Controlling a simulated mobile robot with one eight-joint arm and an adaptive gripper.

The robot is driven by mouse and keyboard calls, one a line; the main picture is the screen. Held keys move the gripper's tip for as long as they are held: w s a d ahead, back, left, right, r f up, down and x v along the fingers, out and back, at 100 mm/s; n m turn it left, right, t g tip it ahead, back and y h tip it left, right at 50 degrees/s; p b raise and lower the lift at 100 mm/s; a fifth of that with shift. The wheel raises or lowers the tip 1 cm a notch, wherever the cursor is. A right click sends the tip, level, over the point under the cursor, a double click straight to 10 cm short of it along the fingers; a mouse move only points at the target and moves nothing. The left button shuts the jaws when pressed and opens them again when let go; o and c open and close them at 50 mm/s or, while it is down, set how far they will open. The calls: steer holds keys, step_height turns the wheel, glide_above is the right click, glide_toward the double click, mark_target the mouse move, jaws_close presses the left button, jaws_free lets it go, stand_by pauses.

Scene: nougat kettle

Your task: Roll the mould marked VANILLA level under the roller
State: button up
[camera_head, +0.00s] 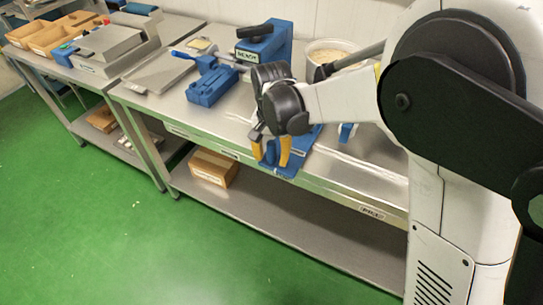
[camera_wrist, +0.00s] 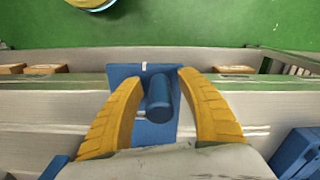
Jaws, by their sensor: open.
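My gripper (camera_head: 270,160) has yellow fingers and is open at the front edge of the steel table. A blue plate with an upright blue knob (camera_wrist: 158,98) is below it; in the wrist view the knob is between the spread fingers (camera_wrist: 158,80), and I cannot tell whether they touch it. In the head view the blue plate (camera_head: 304,138) shows partly behind my gripper. No mould with a readable VANILLA mark is seen, and I cannot tell for sure which thing is the roller.
A blue machine with a black handle (camera_head: 262,45) stands at the table's back, beside a pale-filled kettle (camera_head: 331,52). A blue fixture (camera_head: 210,85) stands left of my gripper. A cardboard box (camera_head: 213,168) is on the lower shelf. The green floor (camera_head: 110,225) in front is clear.

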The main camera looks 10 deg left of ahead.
mark_target(272, 142)
step_height(272, 142, up, 12)
stand_by(0.4)
stand_by(0.3)
steer(key=s+d+r+t, duration=0.1)
steer(key=s+d+r, duration=0.1)
steer(key=d, duration=0.5)
steer(key=s+d+r+t, duration=0.2)
steer(key=d+r, duration=0.1)
steer(key=d, duration=0.4)
steer(key=s+d+f+n+t, duration=0.1)
steer(key=s+d+f+t, duration=0.2)
steer(key=s+d, duration=0.7)
steer(key=d+t, duration=0.1)
steer(key=d, duration=0.2)
steer(key=shift+s+d, duration=0.25)
steer(key=shift+s, duration=0.05)
